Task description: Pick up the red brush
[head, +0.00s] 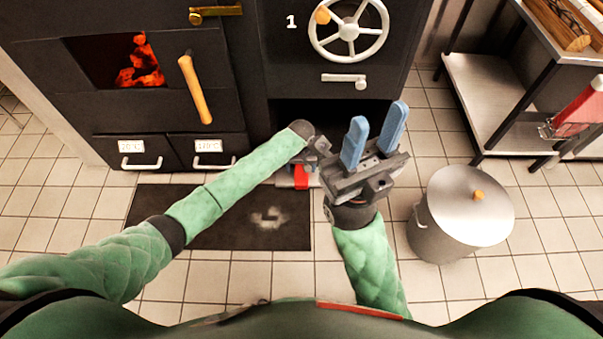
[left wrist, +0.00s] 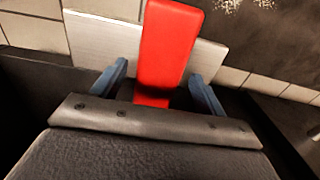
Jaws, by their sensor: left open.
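The red brush (head: 301,178) lies low near the floor in front of the dark oven, by the mat's right end; a pale flat piece shows beside it. My left gripper (head: 311,163) is over it, partly hiding it. In the left wrist view the long red part (left wrist: 168,45) runs between the two blue fingertips of my left gripper (left wrist: 158,78), which stand apart on either side with gaps. I cannot tell how deep it sits between them. My right gripper (head: 374,136) is open and empty, its blue fingers pointing up and away.
A dark mat (head: 160,210) lies on the tiled floor. A lidded metal bin (head: 440,245) stands to the right. The black oven (head: 80,105), with a glowing opening and a wheel (head: 378,36), stands behind. A metal shelf (head: 485,85) is at the right.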

